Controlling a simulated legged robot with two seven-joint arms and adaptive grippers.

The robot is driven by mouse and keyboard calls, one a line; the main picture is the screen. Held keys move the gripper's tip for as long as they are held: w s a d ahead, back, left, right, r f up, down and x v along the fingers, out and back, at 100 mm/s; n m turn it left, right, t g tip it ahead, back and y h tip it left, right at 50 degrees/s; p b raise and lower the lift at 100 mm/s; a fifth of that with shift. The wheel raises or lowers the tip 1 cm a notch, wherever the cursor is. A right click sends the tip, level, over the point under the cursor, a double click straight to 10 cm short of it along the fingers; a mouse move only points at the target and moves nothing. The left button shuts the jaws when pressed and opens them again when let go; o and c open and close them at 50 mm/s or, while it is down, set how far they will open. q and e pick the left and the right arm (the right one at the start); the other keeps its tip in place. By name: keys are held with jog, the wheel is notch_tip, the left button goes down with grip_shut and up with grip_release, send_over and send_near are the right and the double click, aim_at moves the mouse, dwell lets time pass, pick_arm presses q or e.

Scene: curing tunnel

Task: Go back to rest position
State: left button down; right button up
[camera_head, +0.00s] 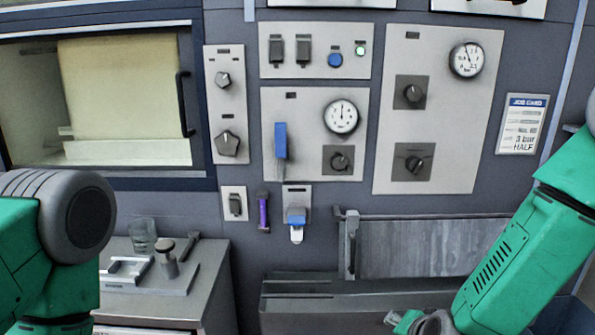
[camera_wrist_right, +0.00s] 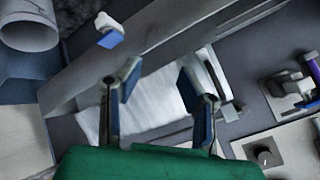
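My left arm (camera_head: 60,225), green with a grey joint, comes in at the left edge of the head view; its gripper is not in view. My right arm (camera_head: 525,250) reaches down from the right edge. My right gripper (camera_wrist_right: 158,70) is open in the right wrist view, its two blue-padded fingers apart. A pale whitish surface shows behind the gap, and I see nothing held. In the head view only part of this gripper's end shows at the bottom edge, in front of the lower ledge.
A grey control panel (camera_head: 435,115) with knobs and gauges fills the wall. A window with a black handle (camera_head: 183,103) is at left. Below stand a cabinet (camera_head: 215,262) with a glass (camera_head: 143,235), a grey hinged flap (camera_head: 420,248) and a blue bin (camera_head: 570,318).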

jog(key=s+d+f+n+g+b, duration=0.1)
jog(key=s+d+f+n+g, duration=0.1)
jog(key=s+f, duration=0.4)
jog(key=s+d+f+n+g+b, duration=0.1)
jog(key=s+d+f+n+g, duration=0.2)
jog(key=s+f, duration=0.4)
jog(key=s+d+f+n+g+b, duration=0.1)
jog(key=s+f, duration=0.5)
jog(key=s, duration=1.2)
jog(key=d+n+g, duration=0.1)
jog(key=n+g, duration=0.1)
jog(key=n, duration=0.1)
jog(key=shift+d+f+b, duration=0.3)
jog(key=shift+d+b, duration=0.05)
jog(key=shift+b, duration=0.05)
